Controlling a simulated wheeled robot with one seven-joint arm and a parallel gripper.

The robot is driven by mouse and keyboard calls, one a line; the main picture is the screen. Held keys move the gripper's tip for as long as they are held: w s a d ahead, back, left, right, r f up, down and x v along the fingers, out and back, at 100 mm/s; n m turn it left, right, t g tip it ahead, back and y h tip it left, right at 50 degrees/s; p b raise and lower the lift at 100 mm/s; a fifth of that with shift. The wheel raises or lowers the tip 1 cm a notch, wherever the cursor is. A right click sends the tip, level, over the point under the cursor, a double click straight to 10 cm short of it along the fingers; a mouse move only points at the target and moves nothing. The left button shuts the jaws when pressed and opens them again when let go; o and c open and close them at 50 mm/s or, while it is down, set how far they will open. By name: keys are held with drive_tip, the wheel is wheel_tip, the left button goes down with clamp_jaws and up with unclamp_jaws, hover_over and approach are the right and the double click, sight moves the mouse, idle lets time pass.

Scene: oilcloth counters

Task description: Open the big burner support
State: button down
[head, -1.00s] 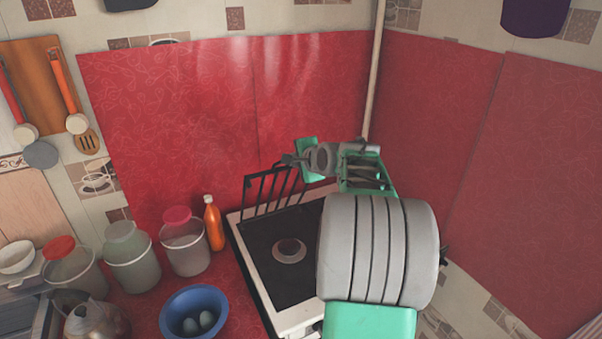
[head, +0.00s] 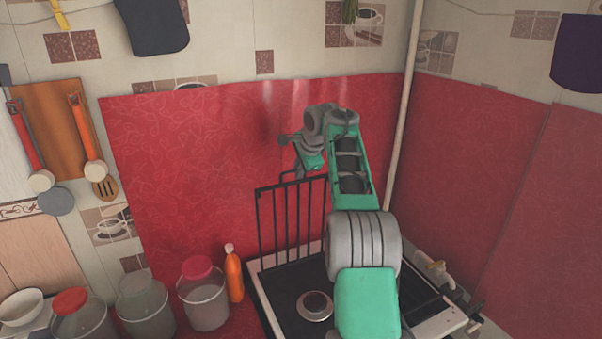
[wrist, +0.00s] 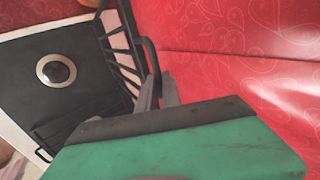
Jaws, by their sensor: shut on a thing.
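The big burner support (head: 292,217) is a black barred grate, standing nearly upright at the back of the stove (head: 293,309) in the head view. It also shows edge-on in the wrist view (wrist: 119,47). My gripper (head: 298,171) is at the top bar of the support, and in the wrist view its grey fingers (wrist: 161,88) are shut on that bar. The fingertips are small and partly hidden by my arm in the head view. A round burner (head: 315,305) lies uncovered on the black stove top.
An orange bottle (head: 234,276) and a pink-lidded jar (head: 203,296) stand left of the stove, with more jars further left. A red wall covering (head: 190,180) is close behind the support. A pale pipe (head: 404,130) runs down the corner.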

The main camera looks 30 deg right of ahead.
drive_tip(key=shift+w+d+f, duration=0.15)
drive_tip(key=shift+w+f, duration=0.1)
drive_tip(key=shift+w, duration=0.25)
drive_tip(key=c, duration=1.8)
unclamp_jaws()
drive_tip(key=s+r+b, duration=0.2)
drive_tip(key=s+b, duration=0.1)
drive_tip(key=s, duration=0.4)
drive_tip(key=s+r+b, duration=0.2)
drive_tip(key=s+b, duration=0.2)
drive_tip(key=s, duration=0.3)
drive_tip(key=shift+s+a+r, duration=0.3)
drive_tip(key=shift+a, duration=0.15)
